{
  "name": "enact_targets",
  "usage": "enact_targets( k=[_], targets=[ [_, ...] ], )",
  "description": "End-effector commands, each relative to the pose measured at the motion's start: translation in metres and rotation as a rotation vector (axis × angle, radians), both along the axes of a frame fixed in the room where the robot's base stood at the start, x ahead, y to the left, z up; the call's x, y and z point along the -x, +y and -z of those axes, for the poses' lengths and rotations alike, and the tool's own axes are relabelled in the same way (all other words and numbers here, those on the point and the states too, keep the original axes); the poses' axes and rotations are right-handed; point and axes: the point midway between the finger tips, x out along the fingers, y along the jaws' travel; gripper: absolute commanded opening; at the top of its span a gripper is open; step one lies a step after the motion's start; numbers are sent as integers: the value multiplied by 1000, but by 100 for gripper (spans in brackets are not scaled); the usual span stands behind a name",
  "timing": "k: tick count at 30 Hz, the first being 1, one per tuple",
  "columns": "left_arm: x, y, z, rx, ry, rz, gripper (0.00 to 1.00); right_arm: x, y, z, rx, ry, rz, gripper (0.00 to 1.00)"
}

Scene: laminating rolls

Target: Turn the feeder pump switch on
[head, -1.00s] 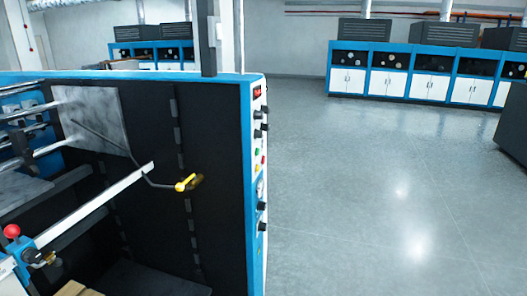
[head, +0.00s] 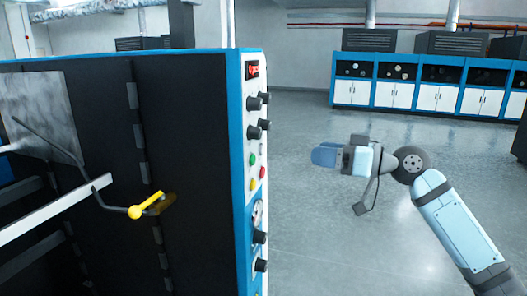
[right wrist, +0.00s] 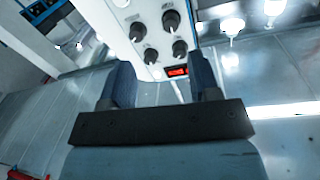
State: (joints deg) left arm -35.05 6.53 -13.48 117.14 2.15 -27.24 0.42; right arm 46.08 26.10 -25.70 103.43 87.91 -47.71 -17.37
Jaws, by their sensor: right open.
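The machine's narrow white control panel (head: 246,145) with a blue edge stands left of centre in the head view. It carries a red display (head: 253,70), four black rotary knobs beneath it, including an upper one (head: 254,103), and more black knobs (head: 259,237) lower down. I cannot tell which is the feeder pump switch; labels are unreadable. My right gripper (head: 325,155) is to the right of the panel, apart from it. In the right wrist view my right gripper (right wrist: 160,65) is open and empty, with the panel knobs (right wrist: 180,48) beyond its fingers. My left gripper is not visible.
Green (head: 252,160), red and yellow buttons and a gauge (head: 257,213) sit between the knob groups. A yellow-handled lever (head: 147,205) projects on the machine's dark side. Blue-white cabinets (head: 420,88) line the back wall. Open floor lies right of the machine.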

Motion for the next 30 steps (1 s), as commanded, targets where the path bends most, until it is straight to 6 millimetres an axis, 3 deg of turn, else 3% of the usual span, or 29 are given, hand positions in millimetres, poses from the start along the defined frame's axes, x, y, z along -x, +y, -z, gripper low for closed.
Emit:
enact_targets(
  k=[3,8,21,30],
  targets=[
    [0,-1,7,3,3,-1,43,3,0,-20,1,-20,-37,56],
    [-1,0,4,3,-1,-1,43,2,8,-29,-2,-25,-52,56],
    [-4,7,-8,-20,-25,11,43,-30,90,-30,-4,-24,-51,56],
    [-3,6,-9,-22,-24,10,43,-44,124,-28,-3,-24,-49,56]
  ],
)
